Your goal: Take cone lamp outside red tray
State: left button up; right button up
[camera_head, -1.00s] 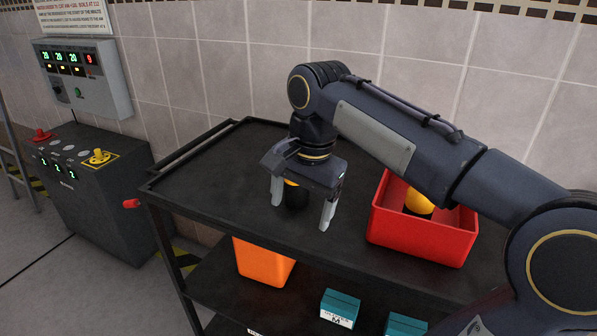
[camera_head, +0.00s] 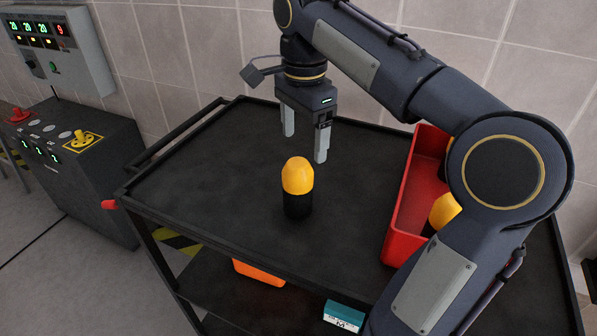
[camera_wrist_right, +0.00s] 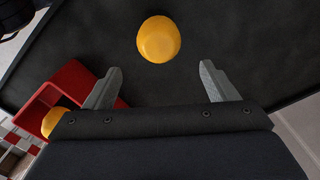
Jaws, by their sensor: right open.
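A cone lamp (camera_head: 297,187) with a yellow dome and black base stands upright on the black cart top, outside the red tray and to its left. Its yellow dome also shows in the right wrist view (camera_wrist_right: 158,40), ahead of the fingers. The red tray (camera_head: 400,215) stands on the right of the cart, partly hidden by my right arm. A second yellow lamp (camera_head: 444,211) is inside it, partly covered by the arm. My right gripper (camera_head: 305,145) is open and empty, above and behind the cone lamp, apart from it. My left gripper is not in view.
The cart top (camera_head: 220,180) is clear left of the lamp. An orange bin (camera_head: 258,272) and a teal box (camera_head: 343,315) are on the lower shelf. A grey control console (camera_head: 70,165) stands left of the cart; a tiled wall is behind.

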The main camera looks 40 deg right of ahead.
aim_at(298, 162)
jog(key=f, duration=0.4)
jog(key=a+f, duration=0.1)
jog(key=f, duration=0.2)
jog(key=shift+a, duration=0.1)
jog(key=shift+c, duration=0.3)
jog(key=c, duration=1.1)
jog(key=shift+o, duration=0.2)
jog(key=shift+r, duration=0.1)
